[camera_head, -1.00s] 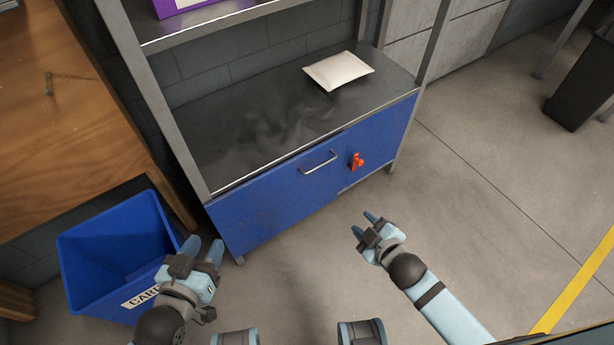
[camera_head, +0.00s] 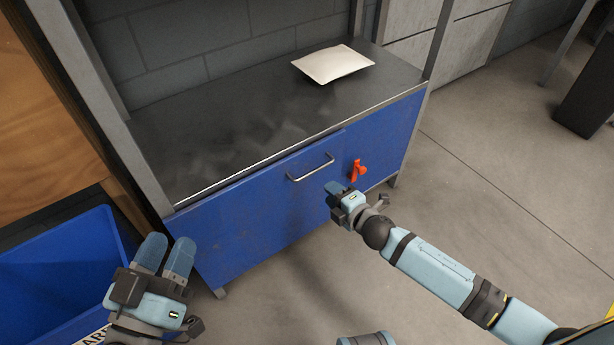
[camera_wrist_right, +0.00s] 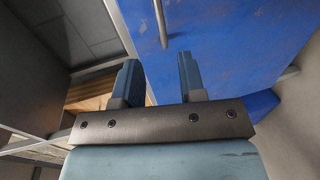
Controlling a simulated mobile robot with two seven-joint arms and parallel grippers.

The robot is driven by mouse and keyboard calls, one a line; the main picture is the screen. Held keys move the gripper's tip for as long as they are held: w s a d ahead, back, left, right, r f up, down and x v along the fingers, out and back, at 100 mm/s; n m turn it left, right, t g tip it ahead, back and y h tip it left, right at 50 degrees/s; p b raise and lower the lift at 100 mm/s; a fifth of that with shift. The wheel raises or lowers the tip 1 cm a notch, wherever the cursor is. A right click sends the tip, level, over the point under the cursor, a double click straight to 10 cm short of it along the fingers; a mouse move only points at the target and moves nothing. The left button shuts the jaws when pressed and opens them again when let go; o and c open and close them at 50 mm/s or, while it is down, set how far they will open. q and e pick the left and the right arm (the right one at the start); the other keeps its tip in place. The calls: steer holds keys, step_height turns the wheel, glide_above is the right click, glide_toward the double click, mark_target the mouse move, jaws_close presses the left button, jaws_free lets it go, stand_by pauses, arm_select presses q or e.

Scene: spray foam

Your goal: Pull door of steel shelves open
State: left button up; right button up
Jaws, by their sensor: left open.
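The steel shelves (camera_head: 215,165) have a blue door (camera_head: 245,205) below the dark lower shelf top. A silver bar handle (camera_head: 312,168) sits near the door's top edge, and an orange-red latch (camera_head: 358,171) is to its right. The door looks shut. My right gripper (camera_head: 334,190) is just below the handle and left of the latch. In the right wrist view its fingers (camera_wrist_right: 158,82) are apart and empty, with the handle bar (camera_wrist_right: 160,22) beyond them against the blue door (camera_wrist_right: 225,40). My left gripper (camera_head: 166,250) is open and empty by the door's left end.
A blue bin (camera_head: 60,270) stands at the left beside a wooden piece of furniture (camera_head: 50,130). A white packet (camera_head: 333,64) lies on the shelf top.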

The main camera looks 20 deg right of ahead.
mark_target(309, 175)
arm_select(q)
steer(key=shift+w+d+f+g+b, duration=0.15)
steer(key=shift+f+g+b, duration=0.55)
steer(key=shift+f, duration=0.6)
steer(key=shift+d+f+g+b, duration=0.1)
steer(key=shift+f+g+b, duration=0.3)
steer(key=shift+f+b, duration=0.7)
arm_select(e)
steer(key=shift+x, duration=5.65)
arm_select(q)
steer(key=shift+f, duration=0.2)
arm_select(e)
jaws_close()
